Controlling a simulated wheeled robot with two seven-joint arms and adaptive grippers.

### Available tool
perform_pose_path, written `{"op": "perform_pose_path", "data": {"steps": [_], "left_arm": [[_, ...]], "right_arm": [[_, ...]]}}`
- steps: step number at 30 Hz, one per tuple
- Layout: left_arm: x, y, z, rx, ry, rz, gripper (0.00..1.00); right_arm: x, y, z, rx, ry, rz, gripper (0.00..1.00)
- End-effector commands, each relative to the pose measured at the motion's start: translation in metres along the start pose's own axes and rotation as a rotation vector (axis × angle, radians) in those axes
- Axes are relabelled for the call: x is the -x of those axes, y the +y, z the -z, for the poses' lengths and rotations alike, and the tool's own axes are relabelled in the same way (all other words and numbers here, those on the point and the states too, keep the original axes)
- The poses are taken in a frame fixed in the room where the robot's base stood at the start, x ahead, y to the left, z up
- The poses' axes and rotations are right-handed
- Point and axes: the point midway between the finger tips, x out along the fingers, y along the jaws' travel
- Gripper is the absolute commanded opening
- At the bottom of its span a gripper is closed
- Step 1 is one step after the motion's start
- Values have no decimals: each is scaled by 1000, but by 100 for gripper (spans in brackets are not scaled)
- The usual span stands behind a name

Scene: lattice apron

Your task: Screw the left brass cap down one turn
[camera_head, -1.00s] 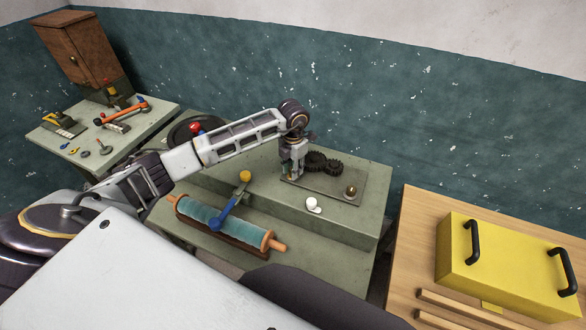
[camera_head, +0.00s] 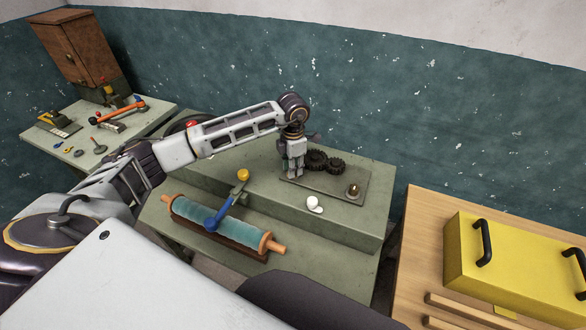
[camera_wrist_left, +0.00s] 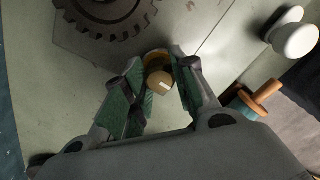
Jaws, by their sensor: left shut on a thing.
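The left brass cap (camera_wrist_left: 158,72) shows between the fingertips in the left wrist view. My left gripper (camera_wrist_left: 162,68) is shut on it, with a green-padded finger on each side. In the head view my left gripper (camera_head: 294,173) points down at the left end of the flat plate (camera_head: 325,187), and its fingers hide the cap there. A second brass cap (camera_head: 353,190) stands at the plate's right end, clear of the gripper. My right gripper is not in view.
Two dark gears (camera_head: 317,159) sit on the plate close behind the gripper; one gear (camera_wrist_left: 110,15) is near the fingers in the wrist view. A white knob (camera_head: 313,203) and a teal roller (camera_head: 222,222) are in front. A yellow box (camera_head: 510,262) stands at right.

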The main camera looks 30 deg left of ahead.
Motion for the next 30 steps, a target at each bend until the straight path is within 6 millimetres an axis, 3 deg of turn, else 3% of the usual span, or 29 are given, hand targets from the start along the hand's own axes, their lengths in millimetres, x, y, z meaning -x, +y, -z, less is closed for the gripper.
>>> {"op": "perform_pose_path", "data": {"steps": [7,8,13,22,30], "left_arm": [[1,0,0,0,-1,-1,3],[1,0,0,0,-1,-1,28],[1,0,0,1,-1,-1,50],[0,0,0,1,0,0,50],[11,0,0,1,-1,-1,50]], "right_arm": [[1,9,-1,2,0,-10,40],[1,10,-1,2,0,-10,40],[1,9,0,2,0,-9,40],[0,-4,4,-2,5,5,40],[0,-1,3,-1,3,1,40]]}}
